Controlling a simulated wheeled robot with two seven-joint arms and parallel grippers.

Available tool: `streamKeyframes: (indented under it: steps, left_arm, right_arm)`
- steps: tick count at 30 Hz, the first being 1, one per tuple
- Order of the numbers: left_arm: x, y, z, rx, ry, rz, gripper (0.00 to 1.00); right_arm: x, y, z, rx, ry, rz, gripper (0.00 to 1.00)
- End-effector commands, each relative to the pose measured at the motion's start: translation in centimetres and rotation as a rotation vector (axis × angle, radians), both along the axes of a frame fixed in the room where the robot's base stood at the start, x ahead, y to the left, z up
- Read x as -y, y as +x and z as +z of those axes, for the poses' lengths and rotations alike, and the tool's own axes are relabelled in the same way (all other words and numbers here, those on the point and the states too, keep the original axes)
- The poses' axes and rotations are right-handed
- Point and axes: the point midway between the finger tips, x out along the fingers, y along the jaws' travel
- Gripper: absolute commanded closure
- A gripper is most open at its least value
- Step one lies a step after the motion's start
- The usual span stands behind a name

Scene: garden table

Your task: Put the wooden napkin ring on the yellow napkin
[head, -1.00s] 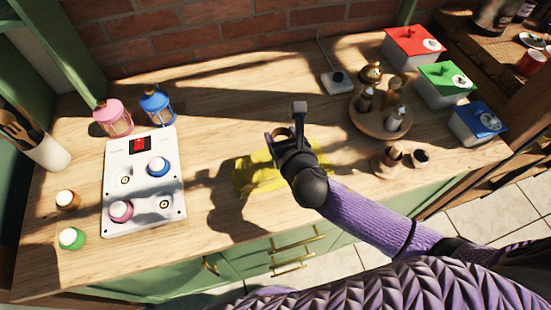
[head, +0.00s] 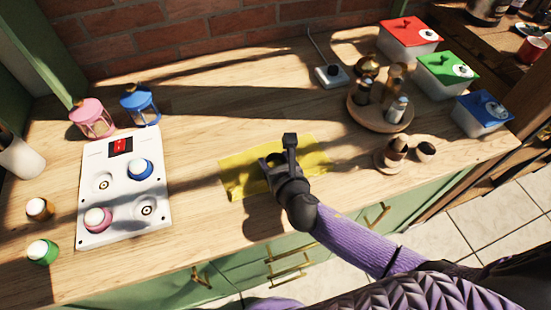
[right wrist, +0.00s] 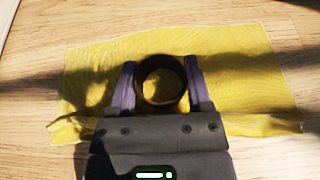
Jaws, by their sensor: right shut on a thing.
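The yellow napkin (head: 236,174) lies flat on the wooden table, and it also fills much of the right wrist view (right wrist: 230,65). My right gripper (head: 276,160) is over the napkin. In the right wrist view its two fingers (right wrist: 160,88) are shut on the wooden napkin ring (right wrist: 144,72), a dark brown ring with yellow cloth showing through its opening. Whether the ring touches the napkin I cannot tell. In the head view the ring is mostly hidden by the gripper. My left gripper is not in view.
A white panel (head: 112,215) with coloured knobs lies at left, with pink (head: 93,121) and blue (head: 139,106) lanterns behind it. A round wooden tray (head: 367,121) with bottles stands at right. Lidded boxes, including a red-lidded one (head: 410,42), line the right edge. Bare table surrounds the napkin.

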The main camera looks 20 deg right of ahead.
Motion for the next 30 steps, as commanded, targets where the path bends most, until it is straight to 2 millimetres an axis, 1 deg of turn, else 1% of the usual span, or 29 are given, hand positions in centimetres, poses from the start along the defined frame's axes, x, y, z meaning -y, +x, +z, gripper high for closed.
streamKeyframes:
  steps: [3,4,5,6,8,9,16,18,20,23,30]
  left_arm:
    - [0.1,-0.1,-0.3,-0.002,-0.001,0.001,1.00]
    - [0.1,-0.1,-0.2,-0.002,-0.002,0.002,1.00]
    - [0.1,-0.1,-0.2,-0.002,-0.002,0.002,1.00]
    - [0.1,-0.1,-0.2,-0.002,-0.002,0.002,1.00]
    - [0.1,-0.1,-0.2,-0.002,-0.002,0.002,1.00]
    - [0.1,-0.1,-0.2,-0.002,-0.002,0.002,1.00]
    - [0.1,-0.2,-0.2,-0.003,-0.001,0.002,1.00]
    - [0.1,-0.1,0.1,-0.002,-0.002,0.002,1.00]
    - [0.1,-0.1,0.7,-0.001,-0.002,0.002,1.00]
    - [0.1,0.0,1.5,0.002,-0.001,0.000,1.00]
    - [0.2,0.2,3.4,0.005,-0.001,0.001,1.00]
  right_arm:
    - [0.0,0.0,-0.5,-0.001,0.001,0.001,0.90]
    - [0.0,0.0,-0.4,-0.001,0.001,0.001,0.30]
    - [0.0,0.0,-0.4,-0.001,0.001,0.001,0.24]
    - [0.0,0.0,-0.4,-0.001,0.001,0.001,0.15]
    - [0.0,0.0,-0.4,-0.002,0.001,0.001,0.02]
    - [0.0,0.0,-0.4,-0.002,0.001,0.001,0.01]
    - [0.0,0.0,-0.3,-0.002,0.001,0.001,0.01]
    - [0.0,-0.1,0.1,-0.002,0.001,0.001,0.01]
    - [0.0,0.0,1.0,0.001,0.001,0.001,0.01]
    - [0.0,-1.7,1.8,-0.003,0.001,0.002,0.01]
    - [0.2,-7.5,4.2,-0.002,0.001,0.002,0.01]
